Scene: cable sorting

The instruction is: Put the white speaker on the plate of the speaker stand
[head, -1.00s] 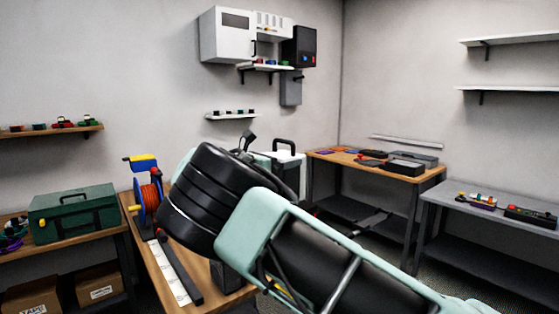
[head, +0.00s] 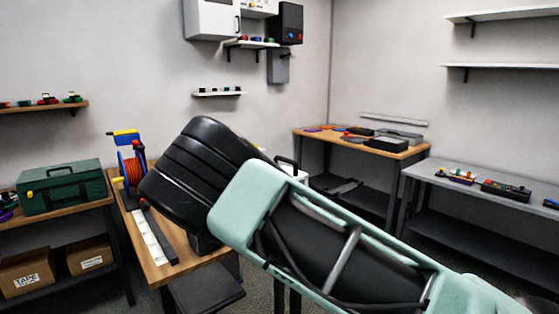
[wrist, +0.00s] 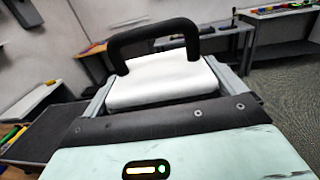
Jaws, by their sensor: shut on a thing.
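The white speaker (wrist: 165,82), with a black arched handle on top, is between the grey fingers of my gripper (wrist: 168,88) in the wrist view. The gripper is shut on it. In the head view only a small part of the white speaker (head: 291,168) and its handle shows behind my arm; the fingers are hidden there. A flat dark plate (head: 205,289) at the bottom of the head view looks like the top of the speaker stand. It is in front of the wooden bench, below my arm, apart from the visible part of the speaker.
A wooden bench (head: 124,203) holds an orange cable reel (head: 131,168) and a power strip (head: 158,238). A green toolbox (head: 60,186) is on the left table. Another wooden bench (head: 322,136) and a grey table (head: 475,183) stand at the back and right.

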